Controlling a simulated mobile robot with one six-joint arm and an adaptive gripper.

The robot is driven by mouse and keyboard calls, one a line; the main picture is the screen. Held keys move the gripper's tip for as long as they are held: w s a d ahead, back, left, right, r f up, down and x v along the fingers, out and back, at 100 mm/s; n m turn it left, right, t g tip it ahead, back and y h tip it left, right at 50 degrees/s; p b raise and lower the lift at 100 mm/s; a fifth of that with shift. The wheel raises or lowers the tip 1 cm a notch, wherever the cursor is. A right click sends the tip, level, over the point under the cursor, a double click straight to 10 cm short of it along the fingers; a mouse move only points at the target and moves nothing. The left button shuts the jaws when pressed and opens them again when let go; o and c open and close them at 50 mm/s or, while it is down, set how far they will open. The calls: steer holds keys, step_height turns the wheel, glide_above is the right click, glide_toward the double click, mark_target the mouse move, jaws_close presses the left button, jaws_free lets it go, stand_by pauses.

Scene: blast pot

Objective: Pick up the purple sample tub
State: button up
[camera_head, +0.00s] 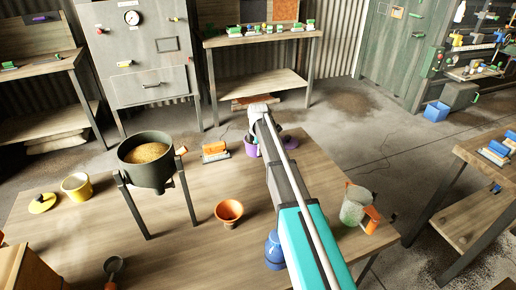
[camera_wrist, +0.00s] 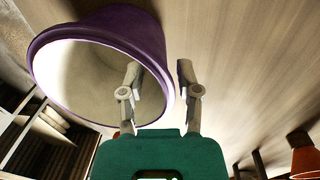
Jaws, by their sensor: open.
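The purple sample tub (camera_head: 250,149) stands near the far edge of the wooden table, partly hidden behind my arm in the head view. In the wrist view the purple tub (camera_wrist: 155,45) fills the upper left, with its pale open mouth facing the camera. My gripper (camera_wrist: 159,67) is open at the tub's rim. Its left finger overlaps the tub's mouth and its right finger is outside, so the near wall appears between them. I cannot tell whether either finger touches the wall. The fingers are hidden in the head view.
A purple lid (camera_head: 290,142) lies just right of the tub. An orange block-like item (camera_head: 214,148) lies left of it. A dark hopper (camera_head: 147,170) on legs, an orange pot (camera_head: 229,211), a yellow tub (camera_head: 76,187) and a grey-green container (camera_head: 355,205) share the table.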

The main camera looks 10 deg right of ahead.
jaws_close()
steer(key=shift+r, duration=0.15)
stand_by(0.4)
step_height(320, 180, up, 3)
steer(key=p, duration=0.3)
steer(key=s+r+p, duration=0.9)
steer(key=s+p, duration=0.1)
steer(key=s, duration=0.4)
steer(key=shift+a+r, duration=0.25)
steer(key=shift+r, duration=0.1)
